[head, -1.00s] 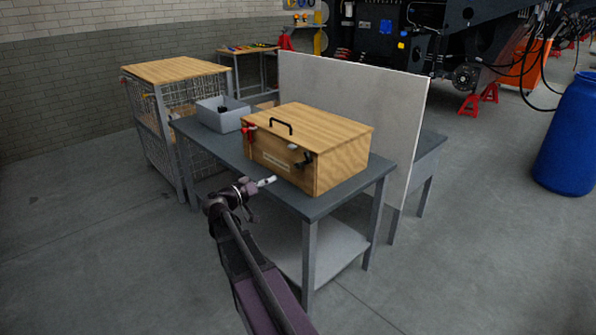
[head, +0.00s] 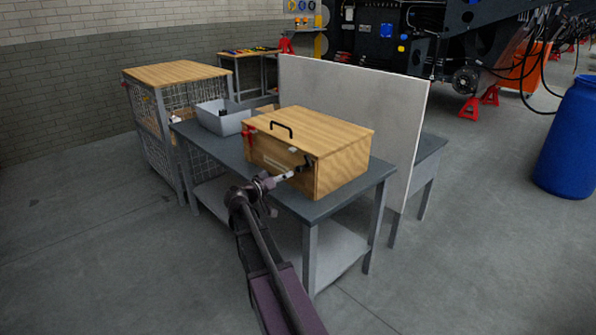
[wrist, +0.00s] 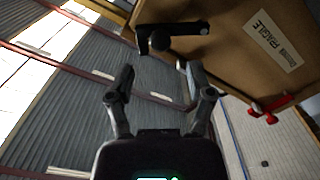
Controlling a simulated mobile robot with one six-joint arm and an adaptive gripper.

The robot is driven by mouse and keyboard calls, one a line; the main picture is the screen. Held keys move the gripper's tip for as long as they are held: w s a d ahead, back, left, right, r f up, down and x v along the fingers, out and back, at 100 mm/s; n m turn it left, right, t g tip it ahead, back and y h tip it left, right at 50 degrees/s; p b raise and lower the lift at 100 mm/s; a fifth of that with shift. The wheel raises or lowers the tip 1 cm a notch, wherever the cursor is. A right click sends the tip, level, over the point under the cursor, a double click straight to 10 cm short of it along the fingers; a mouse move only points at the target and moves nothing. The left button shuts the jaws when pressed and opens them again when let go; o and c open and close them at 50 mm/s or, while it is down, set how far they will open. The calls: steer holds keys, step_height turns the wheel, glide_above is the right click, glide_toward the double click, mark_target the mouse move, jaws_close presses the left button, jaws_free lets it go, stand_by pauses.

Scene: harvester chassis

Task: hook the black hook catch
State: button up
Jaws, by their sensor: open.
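The wooden box (head: 340,166) sits closed on the grey workbench, with a black handle (head: 281,127) on its lid. The black hook catch (head: 307,161) is on its front face near the right corner. In the wrist view the black hook catch (wrist: 180,29) shows as a dark bar with a rounded knob, just ahead of the fingers. I cannot tell whether it is hooked. My gripper (head: 290,174) is close in front of the catch; in the wrist view my gripper (wrist: 160,72) is open, with nothing between its fingers.
A red catch (head: 248,136) is on the box's front left; it also shows in the wrist view (wrist: 268,110). A grey bin (head: 222,118) stands left of the box on the workbench (head: 335,208). A pale panel (head: 355,100) stands behind. Floor is clear in front.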

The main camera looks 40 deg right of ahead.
mark_target(298, 170)
steer(key=shift+w+d, duration=0.15)
steer(key=shift+d, duration=1.55)
steer(key=shift+w+d, duration=0.15)
steer(key=shift+d, duration=1.55)
jaws_close()
steer(key=shift+a, duration=0.15)
